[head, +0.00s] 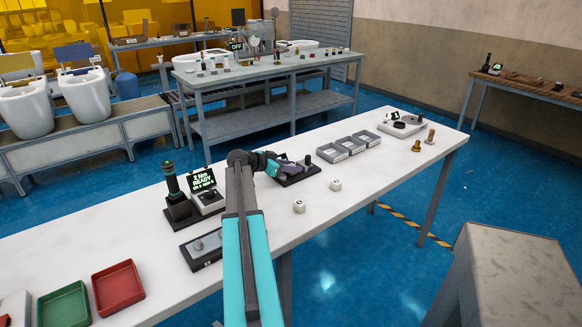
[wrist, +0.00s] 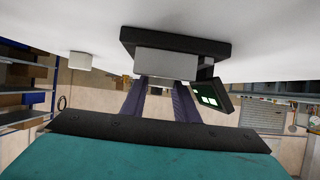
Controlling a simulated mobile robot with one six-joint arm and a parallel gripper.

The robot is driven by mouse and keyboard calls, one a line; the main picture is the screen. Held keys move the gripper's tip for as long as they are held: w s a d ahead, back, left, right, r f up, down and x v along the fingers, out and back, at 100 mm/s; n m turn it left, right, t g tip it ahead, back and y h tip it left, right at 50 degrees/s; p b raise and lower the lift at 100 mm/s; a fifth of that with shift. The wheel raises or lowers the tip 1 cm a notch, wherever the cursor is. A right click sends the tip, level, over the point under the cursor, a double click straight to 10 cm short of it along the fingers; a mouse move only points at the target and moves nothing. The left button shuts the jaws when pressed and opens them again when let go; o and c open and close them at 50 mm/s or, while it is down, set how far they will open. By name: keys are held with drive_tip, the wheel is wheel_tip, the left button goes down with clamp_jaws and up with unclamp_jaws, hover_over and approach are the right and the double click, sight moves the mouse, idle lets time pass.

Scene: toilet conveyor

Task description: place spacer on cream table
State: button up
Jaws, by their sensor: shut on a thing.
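My gripper (head: 285,166) has purple fingers and is low over the pale, cream-white table (head: 110,225), at a dark fixture with a post (head: 308,160). In the wrist view the fingers (wrist: 160,88) are close together and point at a grey block (wrist: 165,64) on a dark plate (wrist: 175,42). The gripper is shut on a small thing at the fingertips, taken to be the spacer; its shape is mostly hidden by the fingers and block. I cannot tell whether it touches the fixture.
Two small white cubes (head: 298,206) (head: 335,184) lie near the front edge. Grey trays (head: 343,149) and brass pieces (head: 416,146) are to the right. A screen (head: 202,181) and a dark upright tool (head: 172,183) stand left. Red (head: 118,287) and green (head: 65,306) trays lie front left.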

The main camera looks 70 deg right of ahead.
drive_tip(key=shift+f, duration=0.1)
drive_tip(key=o, duration=1)
drive_tip(key=b+v, duration=0.2)
drive_tip(key=v, duration=1)
drive_tip(key=shift+s, duration=0.1)
idle(0.4)
